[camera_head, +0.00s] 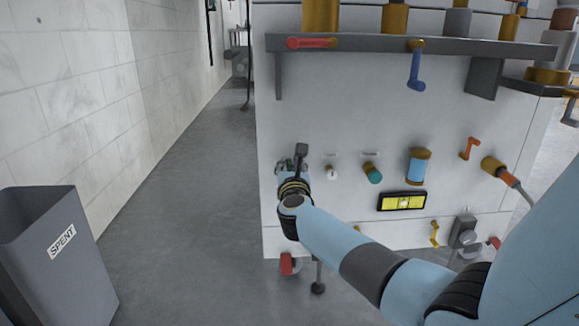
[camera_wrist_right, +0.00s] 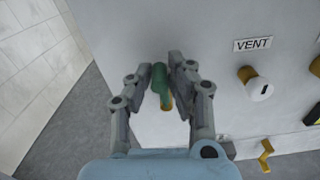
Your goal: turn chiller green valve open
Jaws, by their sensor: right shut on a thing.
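The green valve handle (camera_wrist_right: 160,84) sits between the fingers of my right gripper (camera_wrist_right: 161,70) in the right wrist view, with a small brass-coloured part at its lower end. The fingers are closed in on the handle from both sides. In the head view my right gripper (camera_head: 293,165) is against the left part of the white panel (camera_head: 330,120), and it mostly hides the valve there. My left gripper is not in view.
Right of the valve are a white-faced knob (camera_head: 332,172), a teal knob (camera_head: 373,173) and a yellow display (camera_head: 403,201). A shelf (camera_head: 450,47) with red and blue handles juts out above. A grey SPENT bin (camera_head: 60,250) stands left; the floor between is clear.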

